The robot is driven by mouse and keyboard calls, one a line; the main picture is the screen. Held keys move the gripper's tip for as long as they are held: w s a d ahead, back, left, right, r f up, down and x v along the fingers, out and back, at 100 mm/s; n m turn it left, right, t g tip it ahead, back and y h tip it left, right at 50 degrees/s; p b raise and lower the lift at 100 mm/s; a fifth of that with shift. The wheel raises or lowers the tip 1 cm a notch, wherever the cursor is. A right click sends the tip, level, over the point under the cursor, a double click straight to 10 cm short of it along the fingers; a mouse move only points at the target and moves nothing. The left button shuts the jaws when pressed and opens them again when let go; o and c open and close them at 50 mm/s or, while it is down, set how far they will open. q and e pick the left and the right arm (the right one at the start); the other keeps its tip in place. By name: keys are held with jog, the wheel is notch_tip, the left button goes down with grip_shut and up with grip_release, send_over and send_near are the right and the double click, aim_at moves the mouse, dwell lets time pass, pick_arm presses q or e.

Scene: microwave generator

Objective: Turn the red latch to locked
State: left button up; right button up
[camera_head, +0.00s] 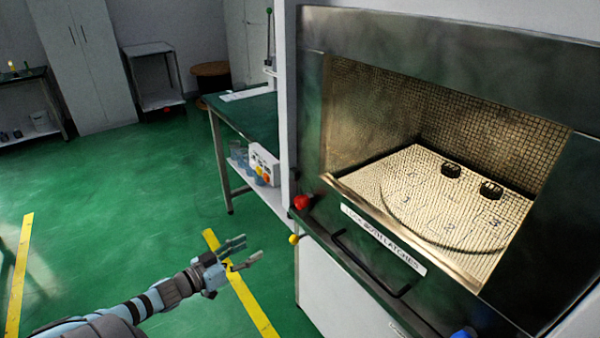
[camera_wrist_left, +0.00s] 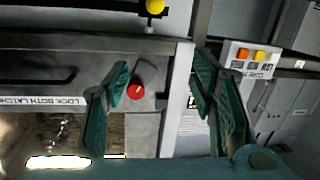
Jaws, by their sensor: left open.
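The red latch (camera_head: 301,202) is a red knob on the left front corner of the microwave generator's frame (camera_head: 320,222). In the left wrist view the red latch (camera_wrist_left: 136,92) shows a red round face with a grey part beside it, close to the left-hand finger. My left gripper (camera_head: 243,253) is open and empty, in front of and to the left of the latch, apart from it. Its two green fingers (camera_wrist_left: 165,68) show in the wrist view. A blue knob (camera_head: 463,333) sits at the lower right of the front, partly cut off. My right gripper is out of view.
A label reading "LOCK BOTH LATCHES" (camera_head: 384,238) and a black handle (camera_head: 368,262) are on the front. A yellow ball (camera_head: 293,239) sticks out below the latch. A green-topped table (camera_head: 240,112) stands behind at the left.

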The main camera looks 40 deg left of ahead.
pick_arm(q)
notch_tip(320, 180, up, 10)
jog(key=w+d+f+m+h, duration=0.1)
jog(key=w+d+h, duration=0.1)
jog(key=h, duration=0.1)
jog(key=t+b, duration=0.1)
jog(key=b, duration=0.1)
send_near(297, 204)
jog(key=w, duration=0.1)
jog(key=b+x, duration=0.1)
jog(key=x, duration=0.8)
jog(key=shift+w+d+b, duration=0.15)
jog(key=shift+d+b, duration=0.05)
jog(key=shift+b, duration=0.15)
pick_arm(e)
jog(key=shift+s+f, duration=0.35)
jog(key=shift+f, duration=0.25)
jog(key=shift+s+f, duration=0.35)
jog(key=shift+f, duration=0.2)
pick_arm(q)
jog(key=shift+c, duration=0.3)
jog(key=c, duration=1.1)
